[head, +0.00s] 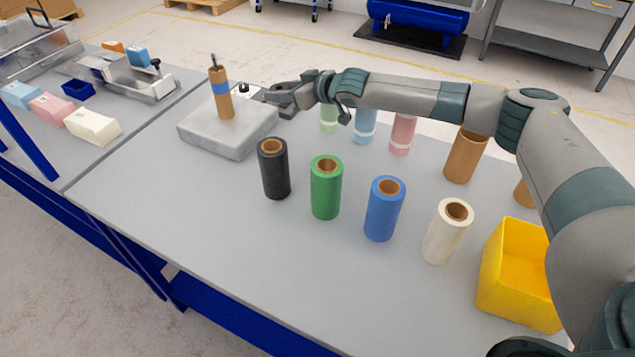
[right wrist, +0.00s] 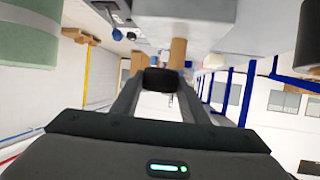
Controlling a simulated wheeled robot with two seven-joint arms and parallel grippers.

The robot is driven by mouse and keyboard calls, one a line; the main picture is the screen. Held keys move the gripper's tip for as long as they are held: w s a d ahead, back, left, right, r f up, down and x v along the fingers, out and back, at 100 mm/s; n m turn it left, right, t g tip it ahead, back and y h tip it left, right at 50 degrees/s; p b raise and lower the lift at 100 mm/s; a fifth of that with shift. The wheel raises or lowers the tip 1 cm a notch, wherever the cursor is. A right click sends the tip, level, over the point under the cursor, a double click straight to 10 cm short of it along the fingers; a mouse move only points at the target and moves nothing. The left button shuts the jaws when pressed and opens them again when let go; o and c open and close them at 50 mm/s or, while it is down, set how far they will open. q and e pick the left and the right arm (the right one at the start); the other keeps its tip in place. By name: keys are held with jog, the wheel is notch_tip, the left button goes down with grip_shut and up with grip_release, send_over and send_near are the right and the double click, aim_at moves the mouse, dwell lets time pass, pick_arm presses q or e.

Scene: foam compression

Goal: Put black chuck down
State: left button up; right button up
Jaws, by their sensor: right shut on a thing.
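My right gripper (head: 268,98) is shut on the black chuck (right wrist: 160,80), a small dark block held between the fingertips in the right wrist view. In the head view the chuck is hard to make out at the fingertips. The gripper is level, beside the right edge of a grey block-shaped base (head: 215,142). My left gripper is not in view.
Black (head: 273,170), green (head: 326,188), blue (head: 384,208) and white (head: 447,232) rolls stand in a row at the front. Paler rolls and a brown roll (head: 466,156) stand behind, partly under my right arm. A yellow bin (head: 515,275) is at right. The table's left front is clear.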

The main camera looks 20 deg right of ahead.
jog(key=f, duration=0.1)
jog(key=f+b, duration=0.1)
jog(key=shift+s+f, duration=0.25)
jog(key=shift+f, duration=0.05)
notch_tip(320, 180, down, 4)
jog(key=b, duration=0.2)
jog(key=shift+w+f+b, duration=0.1)
jog(key=shift+b, duration=0.25)
jog(key=shift+f+p, duration=0.75)
jog(key=shift+f, duration=2.35)
jog(key=shift+f, duration=0.1)
